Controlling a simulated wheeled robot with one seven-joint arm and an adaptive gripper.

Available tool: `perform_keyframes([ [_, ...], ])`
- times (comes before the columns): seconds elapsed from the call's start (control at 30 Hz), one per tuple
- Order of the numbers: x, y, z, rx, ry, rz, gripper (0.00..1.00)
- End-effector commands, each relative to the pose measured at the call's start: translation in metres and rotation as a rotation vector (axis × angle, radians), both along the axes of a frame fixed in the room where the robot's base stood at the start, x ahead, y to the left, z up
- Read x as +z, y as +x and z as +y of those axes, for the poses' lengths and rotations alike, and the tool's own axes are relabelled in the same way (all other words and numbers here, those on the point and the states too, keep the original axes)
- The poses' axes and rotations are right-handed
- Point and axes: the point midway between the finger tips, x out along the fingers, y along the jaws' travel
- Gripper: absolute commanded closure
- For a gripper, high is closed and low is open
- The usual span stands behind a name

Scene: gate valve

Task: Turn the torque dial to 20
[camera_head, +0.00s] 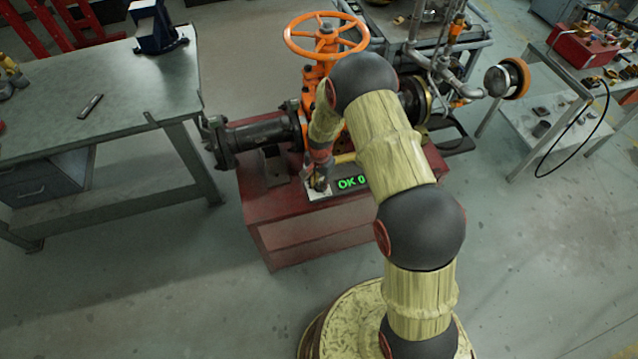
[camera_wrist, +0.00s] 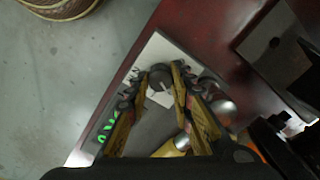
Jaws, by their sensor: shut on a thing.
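The torque dial (camera_wrist: 161,80) is a small dark round knob with a pale pointer line, on a light plate (camera_wrist: 160,50) in the wrist view. My gripper (camera_wrist: 157,82) is around the dial, with a finger on each side, shut on it. In the head view my gripper (camera_head: 319,184) reaches down to the plate at the front of the red stand, and the dial is hidden there. A black display (camera_head: 351,183) beside it reads "OK 0" in green. The display's digits (camera_wrist: 104,130) are partly covered in the wrist view.
The red stand (camera_head: 300,238) carries the valve with an orange handwheel (camera_head: 326,38) and a dark flanged pipe (camera_head: 255,138). A workbench (camera_head: 90,100) stands at left. A cart (camera_head: 560,110) with a red box stands at right. The floor in front is clear.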

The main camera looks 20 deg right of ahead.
Motion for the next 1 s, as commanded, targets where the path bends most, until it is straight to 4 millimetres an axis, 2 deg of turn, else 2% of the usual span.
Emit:
perform_keyframes([
  [0.57,0.0002,0.0006,0.0005,-0.036,0.000,-0.001,1.00],
  [0.6,0.0002,0.0006,0.0005,-0.036,0.000,-0.001,0.75],
  [0.9,0.0001,0.0003,0.0002,-0.036,0.000,-0.001,0.58],
  [1.0,0.0001,0.0002,0.0002,-0.036,0.000,0.000,0.58],
])
